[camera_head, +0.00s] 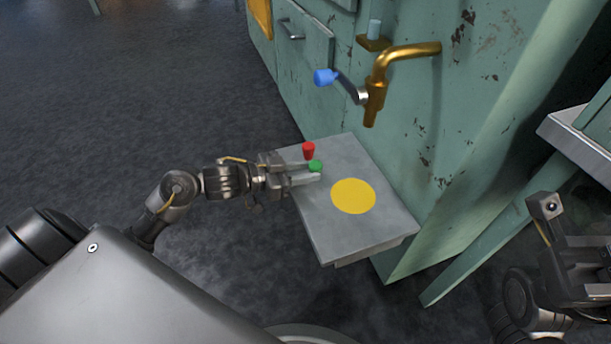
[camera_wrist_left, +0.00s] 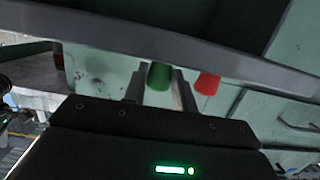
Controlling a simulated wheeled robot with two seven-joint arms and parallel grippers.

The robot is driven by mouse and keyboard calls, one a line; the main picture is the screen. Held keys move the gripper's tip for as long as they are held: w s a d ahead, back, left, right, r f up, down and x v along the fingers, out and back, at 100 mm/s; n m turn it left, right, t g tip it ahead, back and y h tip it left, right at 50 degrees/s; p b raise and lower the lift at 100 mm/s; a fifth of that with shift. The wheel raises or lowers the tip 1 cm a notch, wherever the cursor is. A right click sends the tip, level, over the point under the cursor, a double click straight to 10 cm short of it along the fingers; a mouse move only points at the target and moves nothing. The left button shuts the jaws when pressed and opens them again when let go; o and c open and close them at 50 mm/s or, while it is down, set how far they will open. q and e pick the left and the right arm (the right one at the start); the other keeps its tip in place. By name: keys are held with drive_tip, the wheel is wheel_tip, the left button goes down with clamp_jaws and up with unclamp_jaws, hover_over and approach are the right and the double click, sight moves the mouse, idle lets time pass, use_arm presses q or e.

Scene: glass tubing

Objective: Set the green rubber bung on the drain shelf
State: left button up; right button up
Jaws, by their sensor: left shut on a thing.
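The green rubber bung (camera_head: 315,166) is between the fingertips of my left gripper (camera_head: 304,173), which is shut on it. In the left wrist view the green bung (camera_wrist_left: 159,76) shows between the two fingers, tapered like a short plug. The drain shelf (camera_head: 370,238) is a grey slab with a yellow disc (camera_head: 353,196) on its top. In the head view the gripper and bung overlap the shelf's left part; whether the bung touches the shelf I cannot tell. My right arm (camera_head: 570,255) is at the right edge, its fingers not clear.
A red bung (camera_head: 308,150) is just beyond the green one, near the shelf's left edge, and shows beside it in the left wrist view (camera_wrist_left: 207,83).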

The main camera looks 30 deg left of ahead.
use_arm(q)
drive_tip(key=shift+f, duration=0.1)
drive_tip(key=o, duration=0.9)
drive_tip(key=shift+o, duration=0.2)
